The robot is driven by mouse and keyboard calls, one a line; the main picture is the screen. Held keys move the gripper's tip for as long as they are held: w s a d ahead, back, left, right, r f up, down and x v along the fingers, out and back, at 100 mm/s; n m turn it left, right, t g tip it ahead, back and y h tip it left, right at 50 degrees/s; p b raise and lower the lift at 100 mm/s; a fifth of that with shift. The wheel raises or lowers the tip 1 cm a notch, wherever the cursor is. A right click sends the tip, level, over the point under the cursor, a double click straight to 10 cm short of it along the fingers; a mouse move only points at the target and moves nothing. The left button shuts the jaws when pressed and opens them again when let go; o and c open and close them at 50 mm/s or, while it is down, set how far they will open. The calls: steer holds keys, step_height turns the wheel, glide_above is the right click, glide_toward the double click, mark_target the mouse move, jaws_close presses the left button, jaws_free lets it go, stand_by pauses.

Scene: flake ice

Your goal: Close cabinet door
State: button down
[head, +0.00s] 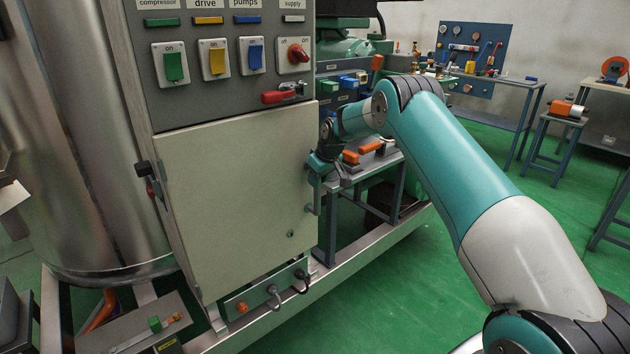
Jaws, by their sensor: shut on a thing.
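The cabinet door (235,200) is a pale panel below the switch panel. It looks shut or nearly shut against the cabinet; a small gap cannot be ruled out from this view. A grey handle (312,203) stands at its right edge. My gripper (318,180) is at this handle, its jaws closed on the handle's upper part. The arm comes in from the right, and the wrist partly hides the fingertips.
Above the door is a grey panel (222,95) with coloured switches and a red lever (280,96). A steel tank (75,140) stands left. A low bench (375,165) with orange items is behind my wrist. Green floor (400,290) is clear at front right.

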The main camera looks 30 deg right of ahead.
steer(key=shift+s, duration=0.2)
steer(key=c, duration=0.9)
jaws_free()
steer(key=shift+d+f, duration=0.1)
steer(key=shift+w, duration=0.1)
steer(key=b+v, duration=0.1)
steer(key=v, duration=1.6)
steer(key=shift+s+r+b, duration=0.2)
steer(key=shift+b, duration=0.1)
